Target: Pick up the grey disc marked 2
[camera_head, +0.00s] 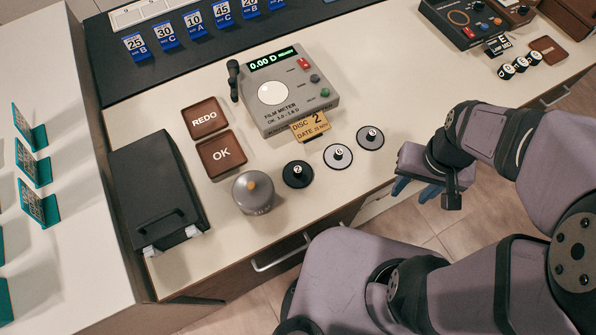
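A mid-grey disc (361,142) lies on the cream counter, rightmost of three discs in a slanting row. Its small white knob bears a mark too small to read surely. A paler grey disc (331,162) lies to its left, with a similar marked knob. A black disc (289,180) lies further left, and its knob mark looks like a 2. My gripper (414,192) is right of and below the mid-grey disc, beyond the counter's front edge. Its blue fingers are spread apart with nothing seen between them.
The film meter (290,92) stands behind the discs, with a yellow card (311,127) reading disc 2 at its front. A metal canister (254,194) stands left of the black disc. REDO (205,106) and OK (221,169) pads lie left.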

